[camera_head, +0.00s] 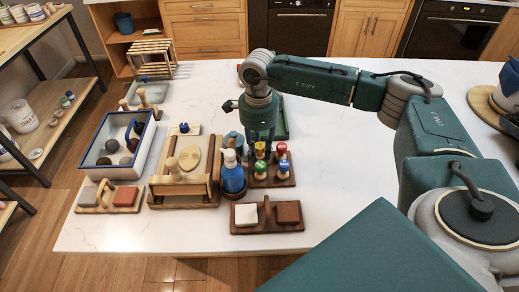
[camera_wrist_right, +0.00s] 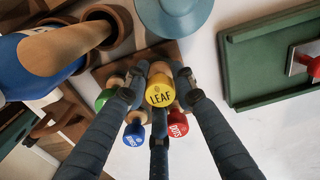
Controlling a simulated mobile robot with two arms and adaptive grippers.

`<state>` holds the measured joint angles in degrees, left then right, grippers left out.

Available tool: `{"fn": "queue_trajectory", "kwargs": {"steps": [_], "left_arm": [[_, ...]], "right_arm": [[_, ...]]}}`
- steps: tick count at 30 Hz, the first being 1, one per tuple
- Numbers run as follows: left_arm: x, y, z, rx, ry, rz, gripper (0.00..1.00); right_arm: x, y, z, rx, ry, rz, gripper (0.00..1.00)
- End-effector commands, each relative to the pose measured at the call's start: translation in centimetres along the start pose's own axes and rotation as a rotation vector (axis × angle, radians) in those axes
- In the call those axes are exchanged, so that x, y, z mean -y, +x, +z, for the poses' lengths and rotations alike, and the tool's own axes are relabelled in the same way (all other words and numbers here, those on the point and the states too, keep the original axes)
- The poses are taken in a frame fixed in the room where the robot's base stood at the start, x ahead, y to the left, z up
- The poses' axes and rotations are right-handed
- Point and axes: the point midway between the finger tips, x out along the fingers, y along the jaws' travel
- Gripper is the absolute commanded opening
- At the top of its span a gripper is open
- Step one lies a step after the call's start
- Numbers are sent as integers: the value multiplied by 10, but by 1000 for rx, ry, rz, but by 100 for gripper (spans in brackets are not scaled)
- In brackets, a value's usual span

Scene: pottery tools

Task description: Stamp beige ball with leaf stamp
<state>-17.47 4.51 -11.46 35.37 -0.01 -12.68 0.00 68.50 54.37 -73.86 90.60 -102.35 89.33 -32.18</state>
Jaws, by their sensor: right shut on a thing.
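The leaf stamp (camera_wrist_right: 160,92) has a yellow top marked LEAF. In the right wrist view the fingers of my right gripper (camera_wrist_right: 158,100) close around it; it also shows in the head view (camera_head: 260,147) beneath the gripper (camera_head: 262,142). I cannot tell whether it is clear of the wooden stamp rack (camera_head: 272,182). Green (camera_head: 260,166), blue (camera_head: 283,166) and red (camera_head: 282,149) stamps stand close beside it. A beige, flat-looking oval piece (camera_head: 189,158), perhaps the beige ball, lies on a wooden board (camera_head: 186,190) left of the rack. My left gripper is out of view.
A blue bottle (camera_head: 232,178) stands between board and rack. A white and blue tray (camera_head: 142,158) with dark balls is at the left. A wooden holder (camera_head: 268,226) with white and brown blocks is in front. A green tray (camera_wrist_right: 270,60) lies beside the rack.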

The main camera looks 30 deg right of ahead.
Motion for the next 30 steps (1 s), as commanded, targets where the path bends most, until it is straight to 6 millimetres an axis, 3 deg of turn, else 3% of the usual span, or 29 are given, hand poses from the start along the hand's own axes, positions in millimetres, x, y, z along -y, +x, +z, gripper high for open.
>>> {"fn": "queue_trajectory", "kwargs": {"steps": [11,12,15,25,30], "left_arm": [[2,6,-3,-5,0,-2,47],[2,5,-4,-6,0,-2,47],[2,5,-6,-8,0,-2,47],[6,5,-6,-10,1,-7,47],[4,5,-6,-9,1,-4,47]], "right_arm": [[0,6,0,0,0,0,3],[0,6,0,0,0,0,29],[0,5,0,0,0,0,47],[0,3,0,1,0,-1,47],[1,-19,1,3,-1,-3,47]]}}
